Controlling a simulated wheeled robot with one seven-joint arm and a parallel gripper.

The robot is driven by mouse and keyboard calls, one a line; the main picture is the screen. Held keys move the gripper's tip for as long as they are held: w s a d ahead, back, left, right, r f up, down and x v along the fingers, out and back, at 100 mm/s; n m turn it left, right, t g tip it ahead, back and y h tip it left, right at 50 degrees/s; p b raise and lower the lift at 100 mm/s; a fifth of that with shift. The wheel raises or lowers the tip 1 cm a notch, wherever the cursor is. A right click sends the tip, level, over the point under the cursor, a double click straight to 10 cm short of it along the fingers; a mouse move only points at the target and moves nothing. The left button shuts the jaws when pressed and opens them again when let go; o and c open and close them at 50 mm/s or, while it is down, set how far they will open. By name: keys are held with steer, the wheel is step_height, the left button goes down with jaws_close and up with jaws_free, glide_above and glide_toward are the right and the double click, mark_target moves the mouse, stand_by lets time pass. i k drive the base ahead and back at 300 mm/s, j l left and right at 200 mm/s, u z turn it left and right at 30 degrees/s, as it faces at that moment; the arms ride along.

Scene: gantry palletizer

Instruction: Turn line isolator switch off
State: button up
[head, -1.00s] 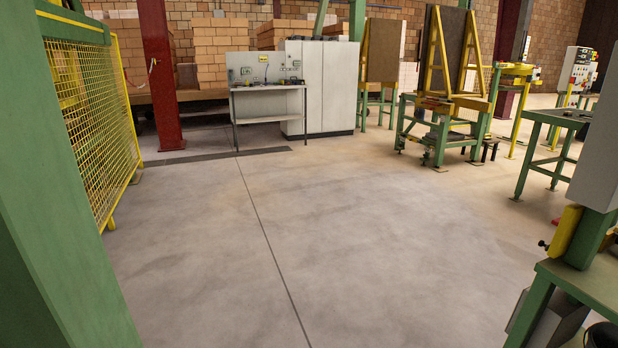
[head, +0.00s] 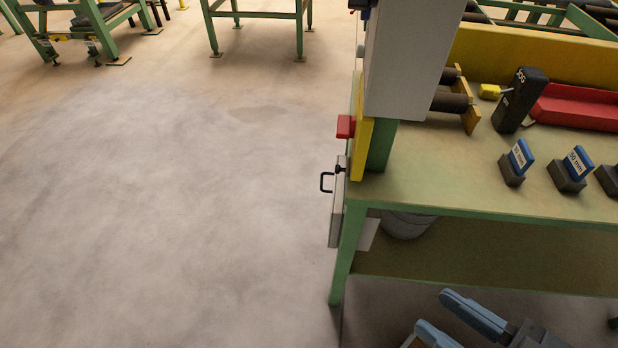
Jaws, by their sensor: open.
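A red knob (head: 346,127) sticks out to the left from a yellow plate (head: 364,148) on the green post at the left end of a green bench. It looks like the isolator switch, but I see it only from the side and cannot read its position. A small black knob (head: 341,169) sits below it. My gripper (head: 432,312) is at the bottom right, with two blue-grey fingers apart and nothing visible between them. It is low in front of the bench, below and to the right of the red knob and not touching it.
A grey cabinet (head: 415,60) hangs above the bench (head: 440,180). The bench carries blue-topped blocks (head: 570,172), a black device (head: 520,100) and a red tray (head: 580,108). A black handle (head: 326,182) juts from a panel at its left end. The floor (head: 170,190) to the left is clear.

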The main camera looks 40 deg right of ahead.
mark_target(346, 126)
steer(key=i+j+z, duration=0.15)
steer(key=i+z, duration=0.15)
steer(key=i+j+z, duration=0.2)
steer(key=z, duration=0.15)
steer(key=j, duration=0.6)
steer(key=i+j, duration=0.15)
steer(key=j, duration=1)
steer(key=i+u, duration=0.05)
